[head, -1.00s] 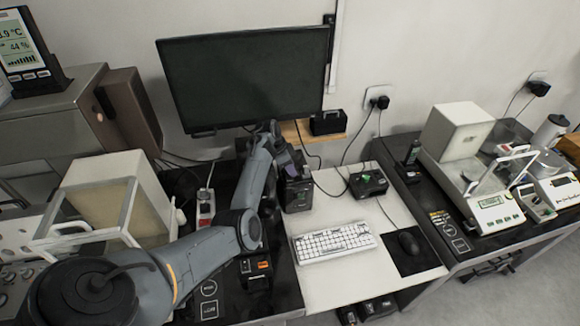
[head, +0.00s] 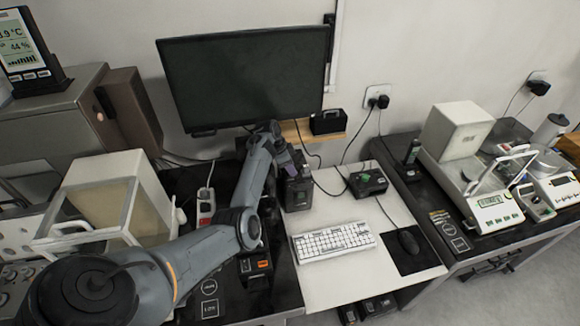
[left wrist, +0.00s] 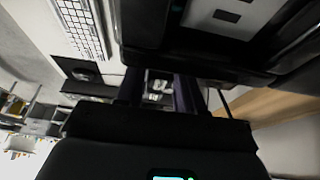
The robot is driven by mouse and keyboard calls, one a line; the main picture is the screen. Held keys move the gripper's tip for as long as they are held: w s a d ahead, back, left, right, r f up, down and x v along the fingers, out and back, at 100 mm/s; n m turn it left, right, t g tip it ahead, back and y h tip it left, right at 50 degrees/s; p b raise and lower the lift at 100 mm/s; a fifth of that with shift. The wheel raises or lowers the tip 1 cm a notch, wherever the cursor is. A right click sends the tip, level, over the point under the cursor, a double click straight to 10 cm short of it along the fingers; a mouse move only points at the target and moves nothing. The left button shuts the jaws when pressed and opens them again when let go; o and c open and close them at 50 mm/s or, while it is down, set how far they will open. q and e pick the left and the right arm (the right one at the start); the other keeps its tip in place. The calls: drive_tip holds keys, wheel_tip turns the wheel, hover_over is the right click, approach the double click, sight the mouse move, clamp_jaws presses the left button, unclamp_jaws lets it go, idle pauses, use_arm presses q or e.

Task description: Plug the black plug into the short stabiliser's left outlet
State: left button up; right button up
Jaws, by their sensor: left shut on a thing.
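My left gripper (head: 286,164) reaches in from the left, just above the upright black stabiliser box (head: 298,192) beside the monitor. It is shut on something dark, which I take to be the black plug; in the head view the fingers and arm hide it. In the left wrist view the dark fingers (left wrist: 158,92) stand close together, and a dark housing with a pale panel (left wrist: 228,14) is very near. A lower, flatter black box with a green switch (head: 368,181) stands to the right. I cannot see whether the plug touches an outlet. My right gripper is not in view.
The monitor (head: 245,78) stands behind my gripper. A white keyboard (head: 333,241) and a black mouse (head: 409,242) lie in front. Cables run to the wall socket (head: 378,97). A power strip (head: 206,207) lies left of my arm. Balances stand on both sides.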

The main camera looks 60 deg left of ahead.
use_arm(q)
drive_tip(key=shift+f, duration=0.6)
drive_tip(key=o, duration=1.7)
drive_tip(key=shift+r, duration=0.1)
drive_tip(key=p+v, duration=0.4)
drive_tip(key=p, duration=0.1)
drive_tip(key=shift+r, duration=0.15)
drive_tip(key=shift+p+v, duration=1.55)
drive_tip(key=shift+p, duration=0.5)
drive_tip(key=shift+a, duration=0.1)
